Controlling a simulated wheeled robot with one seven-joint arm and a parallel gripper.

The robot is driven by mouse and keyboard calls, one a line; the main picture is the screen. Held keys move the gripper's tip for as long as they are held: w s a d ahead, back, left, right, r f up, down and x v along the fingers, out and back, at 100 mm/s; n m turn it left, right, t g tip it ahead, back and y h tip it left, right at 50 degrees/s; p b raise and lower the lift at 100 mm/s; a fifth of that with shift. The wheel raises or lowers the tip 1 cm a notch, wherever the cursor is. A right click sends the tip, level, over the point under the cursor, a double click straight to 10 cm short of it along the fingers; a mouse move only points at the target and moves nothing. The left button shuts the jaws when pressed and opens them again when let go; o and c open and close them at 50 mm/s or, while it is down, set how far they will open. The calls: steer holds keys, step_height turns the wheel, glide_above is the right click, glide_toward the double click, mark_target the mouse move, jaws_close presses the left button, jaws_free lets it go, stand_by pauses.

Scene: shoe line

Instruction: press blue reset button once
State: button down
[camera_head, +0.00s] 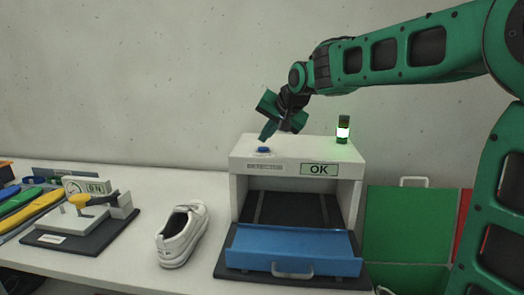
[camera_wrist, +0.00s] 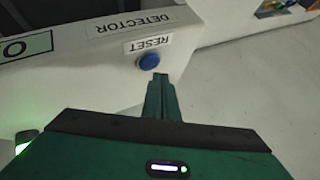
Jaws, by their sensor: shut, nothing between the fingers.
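The blue reset button (camera_head: 263,150) sits on top of the white detector box (camera_head: 240,165), near its front left. In the wrist view the button (camera_wrist: 149,62) is round and blue, beside a RESET label (camera_wrist: 148,43). My gripper (camera_head: 266,137) is shut and empty, pointing down just above the button. In the wrist view its closed fingertips (camera_wrist: 160,77) are right beside the button in the picture. I cannot tell whether they touch it.
The detector shows an OK sign (camera_head: 319,170) and a green-lit lamp (camera_head: 343,130). A blue tray (camera_head: 290,248) is at its front opening. A white shoe (camera_head: 182,235) and a gauge fixture (camera_head: 85,215) stand to the left. Green and red bins (camera_head: 405,225) are at right.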

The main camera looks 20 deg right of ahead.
mark_target(266, 149)
steer(key=shift+f, duration=0.9)
stand_by(0.8)
steer(key=shift+r, duration=0.95)
steer(key=shift+r, duration=2.5)
steer(key=shift+s, duration=0.15)
